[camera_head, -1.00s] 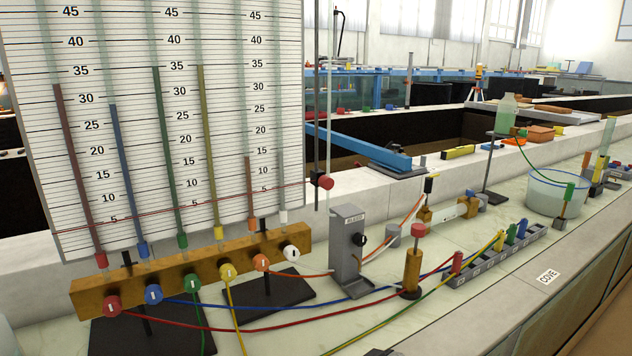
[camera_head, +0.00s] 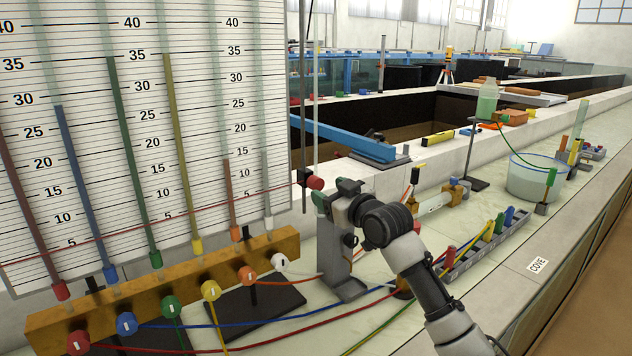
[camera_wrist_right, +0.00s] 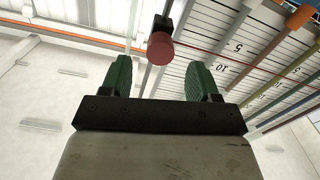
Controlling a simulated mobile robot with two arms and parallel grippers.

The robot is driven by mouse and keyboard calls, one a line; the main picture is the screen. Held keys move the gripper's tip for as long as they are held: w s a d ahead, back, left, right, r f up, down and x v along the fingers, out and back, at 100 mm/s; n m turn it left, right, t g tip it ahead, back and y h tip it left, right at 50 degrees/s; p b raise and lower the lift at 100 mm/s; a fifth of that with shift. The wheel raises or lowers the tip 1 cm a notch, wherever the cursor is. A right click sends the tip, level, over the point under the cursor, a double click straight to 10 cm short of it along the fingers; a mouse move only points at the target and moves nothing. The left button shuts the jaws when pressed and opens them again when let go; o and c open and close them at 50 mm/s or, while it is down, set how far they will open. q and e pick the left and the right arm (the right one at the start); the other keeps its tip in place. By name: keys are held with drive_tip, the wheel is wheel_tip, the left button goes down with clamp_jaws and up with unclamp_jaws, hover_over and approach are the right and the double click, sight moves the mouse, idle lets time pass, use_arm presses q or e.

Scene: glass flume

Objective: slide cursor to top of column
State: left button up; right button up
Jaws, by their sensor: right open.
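The cursor is a red knob (camera_head: 315,183) on a small black block on a thin vertical rod at the scale board's right edge. Its red line crosses the board low down, near the 5 marks. The columns are coloured tubes; the yellow one (camera_head: 182,150) and green one stand tall, the orange one (camera_head: 232,195) is short. My right gripper (camera_head: 326,196) is open at the knob, just below and right of it. In the wrist view the knob (camera_wrist_right: 160,47) lies between and beyond the two green fingertips (camera_wrist_right: 159,78), apart from both. My left gripper is not in view.
A brown manifold (camera_head: 165,282) with coloured valve knobs and hoses runs below the board. A grey bleed stand (camera_head: 333,262) is beneath my right gripper. A blue beam (camera_head: 343,137) lies behind. A beaker (camera_head: 535,180) stands farther right on the bench.

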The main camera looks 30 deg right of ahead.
sight(319, 186)
drive_tip(key=w, duration=0.4)
drive_tip(key=shift+w+a, duration=0.1)
drive_tip(key=shift+a, duration=0.2)
drive_tip(key=shift+w+p, duration=0.3)
drive_tip(key=shift+w, duration=0.15)
drive_tip(key=shift+w+a+f, duration=0.1)
drive_tip(key=shift+w, duration=0.05)
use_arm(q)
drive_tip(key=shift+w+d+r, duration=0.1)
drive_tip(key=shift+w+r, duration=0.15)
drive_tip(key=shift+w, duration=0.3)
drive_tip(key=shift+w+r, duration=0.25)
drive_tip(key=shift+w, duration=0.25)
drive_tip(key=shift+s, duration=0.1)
use_arm(e)
drive_tip(key=shift+c, duration=0.4)
